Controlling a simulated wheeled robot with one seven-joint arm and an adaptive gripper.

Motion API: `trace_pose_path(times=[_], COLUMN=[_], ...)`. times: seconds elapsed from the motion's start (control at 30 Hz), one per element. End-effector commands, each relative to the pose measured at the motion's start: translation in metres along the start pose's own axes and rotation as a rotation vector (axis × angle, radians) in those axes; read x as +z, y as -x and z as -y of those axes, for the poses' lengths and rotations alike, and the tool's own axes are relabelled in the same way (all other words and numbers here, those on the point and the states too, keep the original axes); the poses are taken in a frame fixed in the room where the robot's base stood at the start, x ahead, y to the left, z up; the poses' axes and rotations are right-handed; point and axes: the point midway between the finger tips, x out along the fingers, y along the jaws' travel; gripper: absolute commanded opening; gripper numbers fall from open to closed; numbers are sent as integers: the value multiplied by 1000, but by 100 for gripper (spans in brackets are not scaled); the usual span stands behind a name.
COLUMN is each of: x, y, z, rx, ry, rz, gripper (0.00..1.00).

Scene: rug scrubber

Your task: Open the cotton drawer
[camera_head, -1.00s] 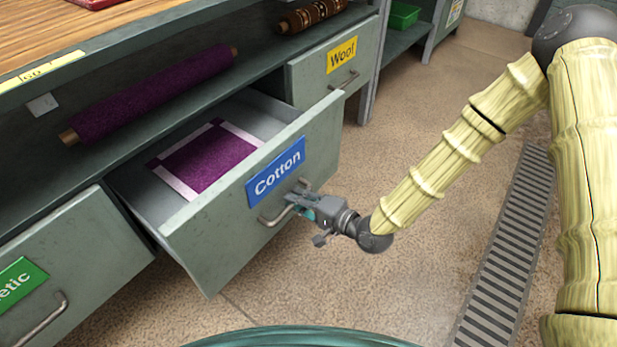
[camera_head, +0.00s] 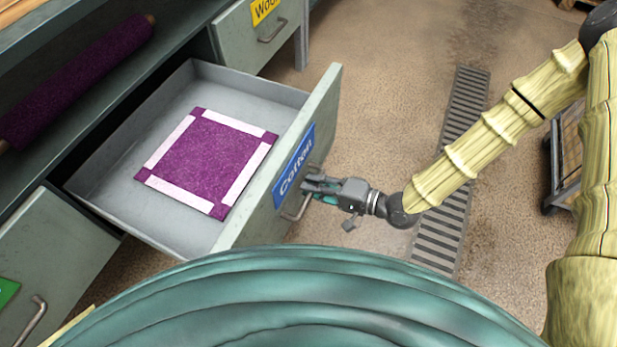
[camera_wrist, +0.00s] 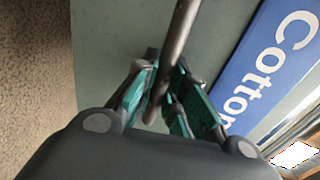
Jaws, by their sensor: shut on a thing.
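The cotton drawer (camera_head: 262,207) is pulled well out of the grey-green cabinet, with its inside in plain sight. Its blue label (camera_head: 293,165) reads "Cotton" and also shows in the wrist view (camera_wrist: 270,65). A purple square rug with white edge strips (camera_head: 207,160) lies flat on the drawer floor. My gripper (camera_head: 308,190) is at the drawer front, shut on the metal bar handle (camera_head: 297,212). In the wrist view, the handle (camera_wrist: 180,32) runs between the teal pads of my gripper (camera_wrist: 166,100).
A wool drawer (camera_head: 250,40) is closed behind. A drawer with a green label (camera_head: 40,270) is at the lower left. A purple roll (camera_head: 75,80) lies on the shelf. A floor grate (camera_head: 455,150) and a cart (camera_head: 565,160) are at the right. My teal body fills the lower front.

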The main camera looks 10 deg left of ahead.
Motion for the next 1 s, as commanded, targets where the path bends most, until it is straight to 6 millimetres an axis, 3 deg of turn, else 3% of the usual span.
trace_pose_path(times=[0.43, 0.47, 0.57, 1.0], x=[1, 1, 1, 0], y=[3, 3, 3, 9], z=[-1, -1, -1, 0], rx=[1, 1, 1, 0], ry=[-1, -1, -1, 0], rz=[2, 2, 2, 1], gripper=[0, 17, 35, 35])
